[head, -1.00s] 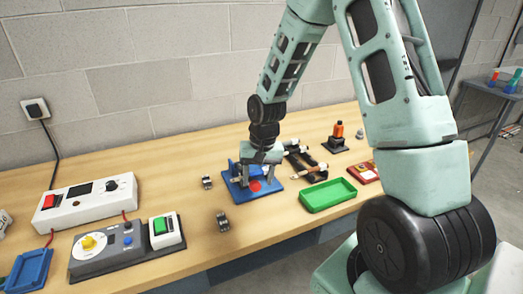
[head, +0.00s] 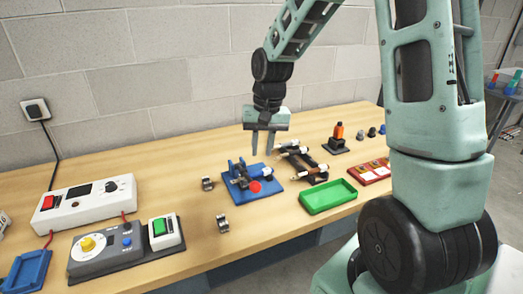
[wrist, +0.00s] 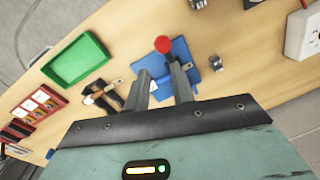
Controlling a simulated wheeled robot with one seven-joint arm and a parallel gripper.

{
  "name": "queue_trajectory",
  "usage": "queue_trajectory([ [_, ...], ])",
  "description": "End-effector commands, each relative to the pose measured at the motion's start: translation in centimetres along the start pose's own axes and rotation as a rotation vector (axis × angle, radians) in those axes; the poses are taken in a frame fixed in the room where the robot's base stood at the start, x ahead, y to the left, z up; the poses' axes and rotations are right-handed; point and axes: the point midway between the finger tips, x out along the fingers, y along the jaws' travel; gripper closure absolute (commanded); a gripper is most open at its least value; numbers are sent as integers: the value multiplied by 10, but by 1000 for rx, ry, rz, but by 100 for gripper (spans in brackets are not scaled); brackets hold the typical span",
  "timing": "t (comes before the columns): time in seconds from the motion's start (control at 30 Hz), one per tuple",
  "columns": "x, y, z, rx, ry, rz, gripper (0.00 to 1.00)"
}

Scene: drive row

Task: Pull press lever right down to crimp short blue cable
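The blue press (head: 240,178) stands on the table near the middle in the head view. Its lever's red ball (head: 255,187) shows low at the front, close to the blue base; it also shows in the wrist view (wrist: 162,44). A white piece (head: 267,173) lies at the press's right side; I cannot make out a blue cable there. My gripper (head: 262,154) hangs above and behind the press, pointing down, with its fingers apart and nothing between them. In the wrist view its fingertips (wrist: 160,74) are apart from the ball and partly cover the press.
A dark rack (head: 303,165) with white-ended pieces stands right of the press. A green tray (head: 328,197) is in front of it. A control box (head: 128,243) stands at the front left.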

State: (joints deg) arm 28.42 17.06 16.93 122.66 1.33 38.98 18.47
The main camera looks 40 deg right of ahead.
Motion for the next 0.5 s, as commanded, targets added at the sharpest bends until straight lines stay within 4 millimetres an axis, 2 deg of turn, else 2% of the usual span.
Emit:
queue_trajectory([
  [0.03, -2, 0, 0, -31, -1, 0, 90],
  [0.07, -3, 1, 0, -63, -1, -1, 99],
  [0.17, -8, 2, 1, -240, -2, -2, 100],
  [0.5, -31, 4, 2, -1188, 26, -19, 100],
])
